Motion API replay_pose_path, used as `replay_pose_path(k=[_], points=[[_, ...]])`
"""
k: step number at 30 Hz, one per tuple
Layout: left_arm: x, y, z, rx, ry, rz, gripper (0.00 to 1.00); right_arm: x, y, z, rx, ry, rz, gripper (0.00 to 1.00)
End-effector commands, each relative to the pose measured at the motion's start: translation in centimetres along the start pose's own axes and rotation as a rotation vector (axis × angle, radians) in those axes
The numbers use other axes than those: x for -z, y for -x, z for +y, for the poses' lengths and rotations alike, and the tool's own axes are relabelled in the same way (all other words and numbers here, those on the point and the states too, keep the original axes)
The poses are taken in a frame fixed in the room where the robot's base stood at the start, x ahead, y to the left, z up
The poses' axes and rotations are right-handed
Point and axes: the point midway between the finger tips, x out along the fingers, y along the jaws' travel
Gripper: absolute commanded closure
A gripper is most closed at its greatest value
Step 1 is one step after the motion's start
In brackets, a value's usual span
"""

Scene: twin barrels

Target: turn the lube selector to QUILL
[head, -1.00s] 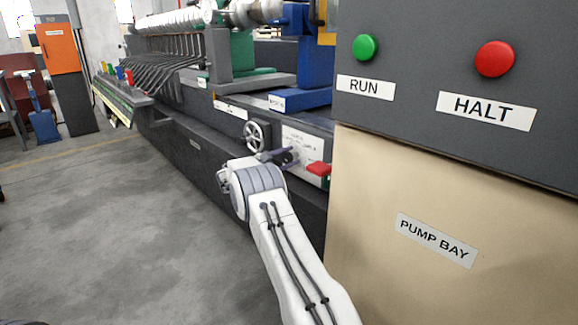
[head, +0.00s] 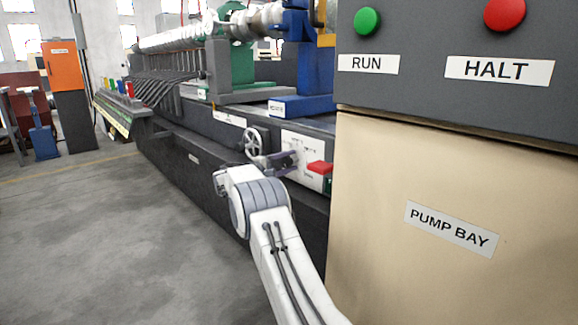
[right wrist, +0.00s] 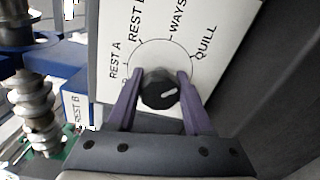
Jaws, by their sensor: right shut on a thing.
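The lube selector is a dark round knob (right wrist: 158,92) on a white label plate (right wrist: 135,30), with REST A, REST B, WAYS and QUILL printed around an arc. The QUILL label (right wrist: 205,43) is at upper right in the right wrist view. A short white mark on the knob points right and slightly up there, lower than the QUILL tick. My right gripper (right wrist: 160,92) has its purple fingers on either side of the knob and is shut on it. In the head view the right gripper (head: 278,160) is at the plate (head: 302,145), covering the knob. My left gripper is not in view.
The tan PUMP BAY cabinet (head: 380,255) stands close on the right, below the RUN and HALT buttons. Open floor (head: 100,240) lies left.

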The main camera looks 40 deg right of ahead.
Motion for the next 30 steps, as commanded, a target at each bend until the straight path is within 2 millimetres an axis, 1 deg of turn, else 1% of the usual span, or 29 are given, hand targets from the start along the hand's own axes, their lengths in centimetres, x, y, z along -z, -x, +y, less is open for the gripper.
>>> replay_pose_path(k=[11,12,13,14,24,26,29,30], points=[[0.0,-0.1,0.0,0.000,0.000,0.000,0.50,0.0,0.1,-0.2,0.005,-0.005,-0.002,1.00],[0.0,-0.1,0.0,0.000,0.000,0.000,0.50,0.0,0.1,-0.2,0.005,-0.005,-0.003,0.37],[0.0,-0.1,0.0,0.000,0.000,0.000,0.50,0.0,0.1,-0.2,0.005,-0.005,-0.002,0.26],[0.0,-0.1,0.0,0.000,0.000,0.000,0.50,0.0,0.1,-0.2,0.004,-0.005,-0.002,0.19],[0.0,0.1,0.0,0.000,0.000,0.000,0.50,0.0,0.2,0.0,0.002,-0.004,0.000,0.19],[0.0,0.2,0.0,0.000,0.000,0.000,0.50,0.0,0.7,0.1,0.002,-0.004,0.001,0.19],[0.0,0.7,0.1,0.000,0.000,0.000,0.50,0.1,2.1,0.2,0.002,-0.002,0.003,0.19],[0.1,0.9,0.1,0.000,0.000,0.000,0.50,0.1,2.9,0.2,0.002,-0.002,0.003,0.19]])
